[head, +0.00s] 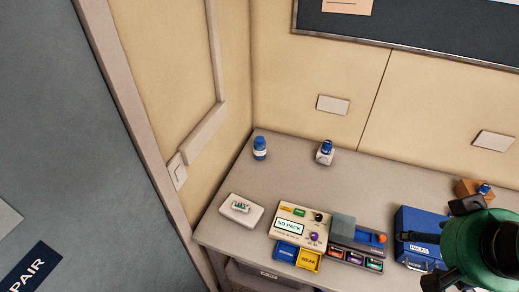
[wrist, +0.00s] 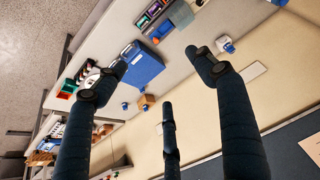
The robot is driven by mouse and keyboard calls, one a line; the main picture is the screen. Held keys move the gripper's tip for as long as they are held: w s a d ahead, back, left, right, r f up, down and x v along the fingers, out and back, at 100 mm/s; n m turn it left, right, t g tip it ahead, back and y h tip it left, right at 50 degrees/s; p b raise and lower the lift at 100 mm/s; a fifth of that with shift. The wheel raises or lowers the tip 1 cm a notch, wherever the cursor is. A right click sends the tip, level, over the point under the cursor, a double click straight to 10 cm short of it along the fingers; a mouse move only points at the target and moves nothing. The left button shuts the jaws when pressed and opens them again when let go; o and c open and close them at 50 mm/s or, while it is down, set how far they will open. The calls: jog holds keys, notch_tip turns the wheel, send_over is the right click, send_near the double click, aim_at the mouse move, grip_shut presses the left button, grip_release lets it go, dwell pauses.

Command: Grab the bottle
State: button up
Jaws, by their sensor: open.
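Two bottle-like items stand at the back of the counter. One is a mostly blue bottle (head: 260,148) near the corner, upright. The other is a white bottle with a blue cap (head: 324,152), to its right; it also shows in the wrist view (wrist: 227,46), just beyond the right finger. I cannot tell which one the task means. My gripper (head: 432,240) is at the right edge of the head view, above the blue case and well right of both bottles. In the wrist view its three dark fingers (wrist: 158,82) are spread open with nothing between them.
A blue case (head: 418,225) and a brown block (head: 468,187) with a small blue item stand at the right. A control panel (head: 300,224) with a grey and blue device (head: 345,235) fills the counter's middle. A white box (head: 241,210) lies left. The counter's back is fairly clear.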

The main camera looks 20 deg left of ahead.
jog(key=shift+r, duration=0.1)
jog(key=w+a+r+p, duration=0.1)
jog(key=w+a+r, duration=0.15)
jog(key=w, duration=0.25)
jog(key=w+a+r, duration=0.1)
jog(key=w+r, duration=0.2)
jog(key=w, duration=0.2)
jog(key=w+a+r+g+p, duration=0.1)
jog(key=w+a, duration=0.4)
jog(key=w, duration=0.5)
jog(key=w+a+r+g+p, duration=0.1)
jog(key=w+a, duration=0.5)
jog(key=w, duration=0.3)
jog(key=g+p, duration=0.4)
jog(key=p, duration=0.1)
send_over(260, 138)
notch_tip(260, 138, down, 32)
jog(key=shift+w+f, duration=0.1)
jog(key=shift+f, duration=0.25)
